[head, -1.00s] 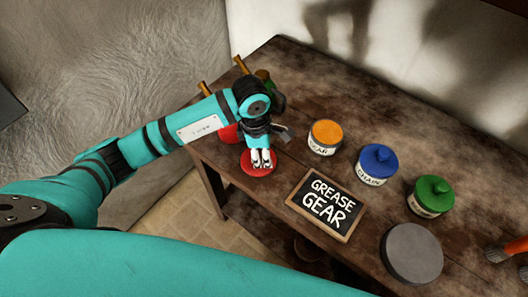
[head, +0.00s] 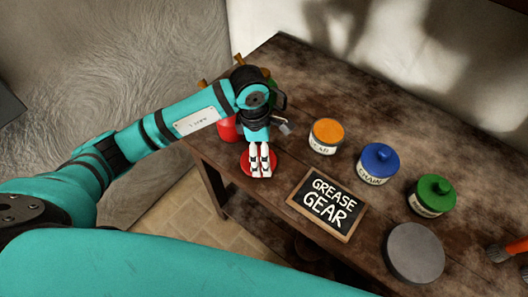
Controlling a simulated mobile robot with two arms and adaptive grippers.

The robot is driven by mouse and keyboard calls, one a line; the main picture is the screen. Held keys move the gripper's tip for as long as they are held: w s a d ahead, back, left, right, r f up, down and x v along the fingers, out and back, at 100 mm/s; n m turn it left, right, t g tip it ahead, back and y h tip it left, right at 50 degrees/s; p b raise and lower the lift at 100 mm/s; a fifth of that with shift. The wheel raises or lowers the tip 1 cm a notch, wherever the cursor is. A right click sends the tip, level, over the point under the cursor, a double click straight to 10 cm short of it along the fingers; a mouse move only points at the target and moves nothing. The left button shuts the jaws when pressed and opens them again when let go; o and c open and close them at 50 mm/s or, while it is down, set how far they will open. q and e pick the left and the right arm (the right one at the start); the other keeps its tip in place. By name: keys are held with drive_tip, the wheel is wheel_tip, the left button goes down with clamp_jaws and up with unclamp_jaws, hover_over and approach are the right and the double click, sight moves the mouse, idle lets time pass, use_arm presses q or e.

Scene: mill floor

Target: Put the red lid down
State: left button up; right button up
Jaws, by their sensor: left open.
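The red lid (head: 245,166) appears to lie flat on the wooden table near its front left edge. My left gripper (head: 260,172) is open, with its pale fingers over the middle of the lid in this view. The fingers hide part of the lid, and I cannot tell whether they touch it. A red tin (head: 228,130) stands behind, partly hidden by my left arm. My right gripper is not in view.
A "GREASE GEAR" chalkboard (head: 326,204) lies right of the lid.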

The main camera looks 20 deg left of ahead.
sight(259, 151)
use_arm(q)
wheel_tip(259, 151, up, 10)
drive_tip(key=a+b, duration=0.1)
drive_tip(key=b, duration=0.1)
drive_tip(key=shift+s+r, duration=0.15)
drive_tip(key=shift+a, duration=0.1)
idle(0.3)
